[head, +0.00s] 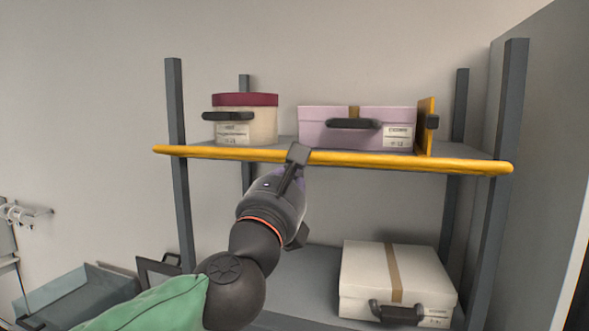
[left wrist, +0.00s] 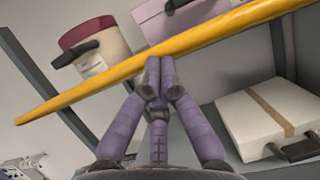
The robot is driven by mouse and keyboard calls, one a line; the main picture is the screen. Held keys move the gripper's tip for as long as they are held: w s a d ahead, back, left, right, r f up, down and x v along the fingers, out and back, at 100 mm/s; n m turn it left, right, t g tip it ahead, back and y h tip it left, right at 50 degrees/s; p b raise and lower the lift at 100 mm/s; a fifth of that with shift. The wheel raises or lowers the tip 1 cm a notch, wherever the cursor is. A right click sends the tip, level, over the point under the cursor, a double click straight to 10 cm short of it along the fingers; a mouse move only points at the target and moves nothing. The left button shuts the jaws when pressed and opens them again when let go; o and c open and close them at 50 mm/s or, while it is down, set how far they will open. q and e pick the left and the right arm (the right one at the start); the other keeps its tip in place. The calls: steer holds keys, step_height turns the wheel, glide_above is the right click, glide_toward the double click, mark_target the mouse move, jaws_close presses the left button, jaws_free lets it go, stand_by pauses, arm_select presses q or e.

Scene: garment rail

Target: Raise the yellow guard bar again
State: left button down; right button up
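The yellow guard bar (head: 400,161) runs across the front of the upper shelf at about the height of its board, below the tops of the boxes. It also crosses the left wrist view (left wrist: 90,88) on a slant. My left gripper (head: 298,154) is at the middle of the bar, coming from below and in front. In the left wrist view its purple fingers (left wrist: 160,66) have their tips together at the bar's lower edge. They are not seen wrapped around the bar; whether they touch it I cannot tell. My right gripper is in neither view.
On the upper shelf stand a round cream box with a dark red lid (head: 245,118), a lilac box (head: 365,112) and a yellow upright panel (head: 426,125). A white case (head: 392,283) lies on the lower shelf. Grey posts (head: 497,160) frame the rack. Something green (head: 150,305) fills the lower left.

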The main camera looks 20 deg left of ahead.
arm_select(q)
steer(key=r, duration=0.2)
steer(key=w+r+p, duration=0.1)
steer(key=r, duration=0.1)
steer(key=w+r, duration=0.1)
steer(key=r, duration=0.1)
steer(key=shift+w+r, duration=0.2)
steer(key=shift+r, duration=0.1)
steer(key=w+r+p, duration=0.3)
steer(key=w, duration=0.1)
steer(key=shift+r, duration=0.15)
steer(key=shift+s, duration=0.15)
steer(key=shift+d, duration=0.1)
stand_by(0.8)
